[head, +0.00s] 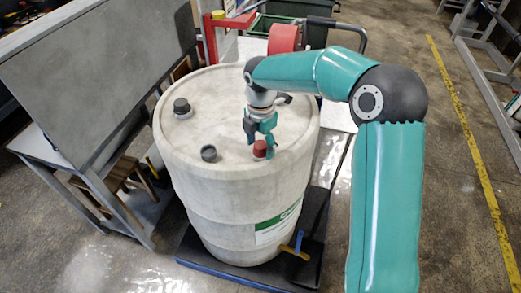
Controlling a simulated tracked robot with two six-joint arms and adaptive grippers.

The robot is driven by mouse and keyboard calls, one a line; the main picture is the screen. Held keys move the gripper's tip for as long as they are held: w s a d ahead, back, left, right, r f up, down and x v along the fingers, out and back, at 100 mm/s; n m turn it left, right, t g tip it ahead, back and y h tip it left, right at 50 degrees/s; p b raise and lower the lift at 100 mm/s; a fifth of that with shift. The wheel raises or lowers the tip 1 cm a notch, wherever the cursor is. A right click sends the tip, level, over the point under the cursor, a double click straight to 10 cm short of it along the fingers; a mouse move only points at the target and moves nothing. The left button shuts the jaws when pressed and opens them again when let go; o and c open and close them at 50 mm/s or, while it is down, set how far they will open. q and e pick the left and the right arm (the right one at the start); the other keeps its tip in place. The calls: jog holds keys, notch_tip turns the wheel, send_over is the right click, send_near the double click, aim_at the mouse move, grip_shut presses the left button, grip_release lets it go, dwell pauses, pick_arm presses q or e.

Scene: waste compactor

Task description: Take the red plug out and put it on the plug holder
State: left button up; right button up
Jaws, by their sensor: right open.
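The red plug (260,149) sits on the top of a large whitish barrel (215,185), towards its front right. My right gripper (262,148) comes down from above at the plug, with its fingers open beside it. I cannot tell whether a finger touches the plug. Two grey caps, one at the back left (182,107) and one at the front (209,153), are also on the barrel top. I cannot make out the plug holder for certain. My left gripper is not in view.
The barrel stands on a dark low platform (190,250). A grey panel and bench (95,65) stand close on the left. A red cylinder (284,37) and a cart handle are behind the barrel. Open floor with a yellow line (470,140) lies to the right.

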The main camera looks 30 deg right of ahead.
jog(key=m, duration=0.6)
jog(key=shift+b, duration=0.3)
grip_shut()
jog(key=n+p, duration=0.1)
jog(key=n, duration=0.2)
jog(key=shift+r+p, duration=0.15)
jog(key=shift+p, duration=0.2)
jog(key=shift+n, duration=1)
jog(key=n, duration=0.3)
jog(key=shift+n, duration=1)
